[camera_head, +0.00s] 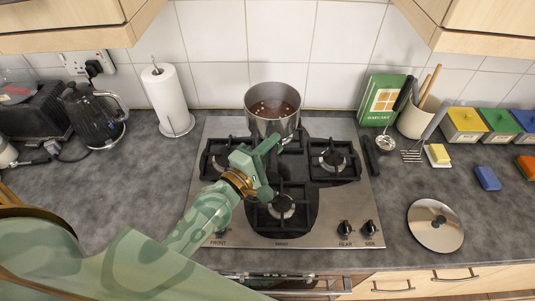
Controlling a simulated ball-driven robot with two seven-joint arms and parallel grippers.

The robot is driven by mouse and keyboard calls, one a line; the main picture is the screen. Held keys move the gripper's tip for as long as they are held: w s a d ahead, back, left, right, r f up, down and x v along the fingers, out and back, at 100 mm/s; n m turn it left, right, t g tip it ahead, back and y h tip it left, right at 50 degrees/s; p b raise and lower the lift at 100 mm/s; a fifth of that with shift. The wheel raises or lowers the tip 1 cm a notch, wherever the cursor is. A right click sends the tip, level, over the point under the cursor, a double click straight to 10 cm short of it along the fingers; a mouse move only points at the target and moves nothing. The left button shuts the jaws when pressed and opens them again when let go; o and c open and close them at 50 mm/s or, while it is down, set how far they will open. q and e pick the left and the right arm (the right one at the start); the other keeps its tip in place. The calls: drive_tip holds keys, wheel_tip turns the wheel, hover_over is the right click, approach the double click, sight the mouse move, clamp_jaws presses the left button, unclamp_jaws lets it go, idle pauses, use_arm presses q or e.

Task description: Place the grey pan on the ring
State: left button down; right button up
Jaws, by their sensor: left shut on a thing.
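The grey pan (291,126) is at the back middle of the hob, upright, with dark brown contents and pale bits inside. My left gripper (271,146) is at the near side of the pan, shut on it, apparently at its handle, which the gripper hides. My right gripper is out of view.
A round steel lid (435,226) lies on the right worktop. A green book (380,99), a utensil pot (414,120) and a ladle (386,142) stand right of the hob. A paper roll (166,97) and a kettle (92,116) stand left.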

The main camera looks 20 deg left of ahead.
use_arm(q)
drive_tip(key=w+f+b, duration=0.6)
drive_tip(key=w+f, duration=0.2)
drive_tip(key=f, duration=0.2)
drive_tip(key=shift+w, duration=0.3)
drive_tip(key=shift+a+f, duration=0.1)
drive_tip(key=shift+f, duration=0.1)
drive_tip(key=c, duration=1.2)
unclamp_jaws()
drive_tip(key=shift+s+f, duration=0.1)
drive_tip(key=shift+f, duration=0.1)
drive_tip(key=shift+c, duration=0.2)
drive_tip(key=shift+r, duration=0.1)
